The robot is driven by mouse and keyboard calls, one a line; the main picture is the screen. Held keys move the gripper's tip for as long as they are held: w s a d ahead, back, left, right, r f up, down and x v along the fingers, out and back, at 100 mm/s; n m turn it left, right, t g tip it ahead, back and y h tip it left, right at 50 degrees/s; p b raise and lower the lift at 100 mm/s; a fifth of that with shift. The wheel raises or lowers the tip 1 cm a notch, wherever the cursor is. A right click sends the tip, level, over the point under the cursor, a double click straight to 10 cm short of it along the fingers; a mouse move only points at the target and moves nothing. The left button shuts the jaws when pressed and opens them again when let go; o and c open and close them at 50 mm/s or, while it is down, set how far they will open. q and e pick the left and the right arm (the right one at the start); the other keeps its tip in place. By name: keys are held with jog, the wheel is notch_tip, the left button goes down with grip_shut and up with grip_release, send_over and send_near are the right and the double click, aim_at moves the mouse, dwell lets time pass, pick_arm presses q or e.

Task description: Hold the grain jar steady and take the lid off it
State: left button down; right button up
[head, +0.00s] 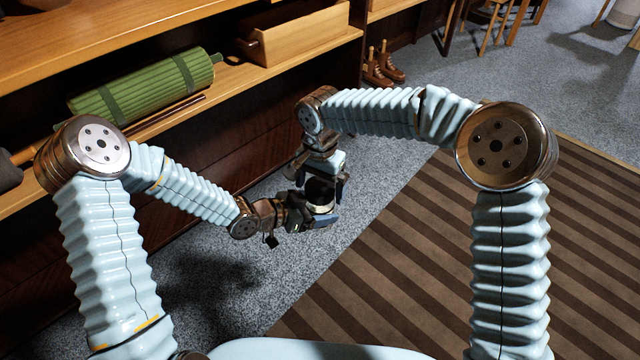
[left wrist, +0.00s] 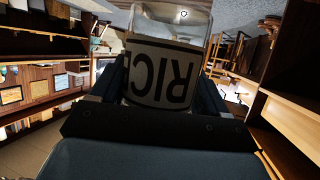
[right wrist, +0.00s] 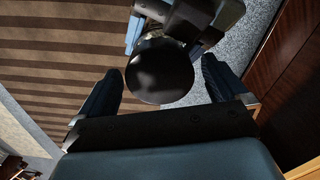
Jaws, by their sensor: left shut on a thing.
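The grain jar (head: 321,208) is a small cylinder with a dark round lid (head: 320,188), held above the floor. In the left wrist view the jar (left wrist: 163,75) carries a pale label with dark letters, RICE, seen upside down. My left gripper (head: 318,221) is shut on the jar's body, one finger on each side. My right gripper (head: 322,178) is over the jar from above. In the right wrist view the lid (right wrist: 160,72) lies between its two open fingers, with a gap seen on each side. The lid appears to be on the jar.
A wooden shelf unit stands at the left, with a green rolled mat (head: 147,85) and a wooden box (head: 300,34) on it. Brown boots (head: 382,65) stand beyond. A striped rug (head: 440,260) covers the floor at right. The space around the jar is clear.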

notch_tip(320, 180, up, 4)
jog(key=shift+r, duration=0.3)
jog(key=shift+c, duration=0.4)
notch_tip(320, 180, up, 3)
jog(key=m, duration=0.3)
jog(key=shift+r, duration=0.1)
notch_tip(320, 180, down, 8)
jog(key=shift+r, duration=0.1)
jog(key=shift+c, duration=0.2)
